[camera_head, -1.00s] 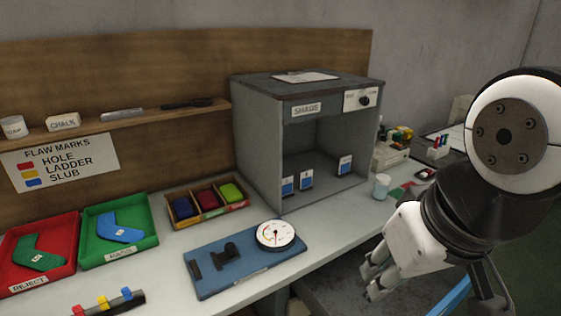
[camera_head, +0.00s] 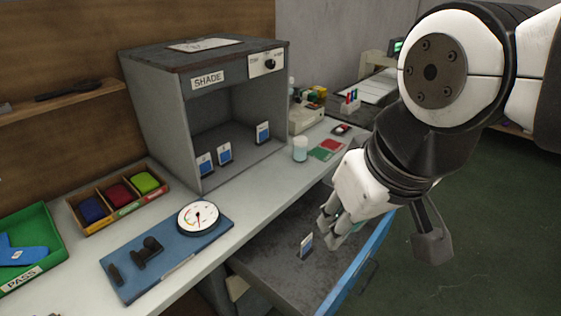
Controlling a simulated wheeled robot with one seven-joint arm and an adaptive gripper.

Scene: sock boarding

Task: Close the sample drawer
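The sample drawer (camera_head: 272,272) is pulled out below the worktop. Its floor is dark grey and its front panel (camera_head: 362,258) is blue, with a thin handle on the outer side. A small blue and white sample card (camera_head: 306,244) stands inside it. My gripper (camera_head: 328,230) hangs fingers down over the drawer, between the card and the blue front. Its fingers look close together, but I cannot tell the gap between them. My wrist hides the far part of the drawer and its front panel.
The worktop (camera_head: 75,265) carries a blue gauge board (camera_head: 125,282), a tray of coloured samples (camera_head: 108,218), a grey shade box (camera_head: 160,115) and a pale cup (camera_head: 300,150). The green floor (camera_head: 450,270) outside the drawer is clear.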

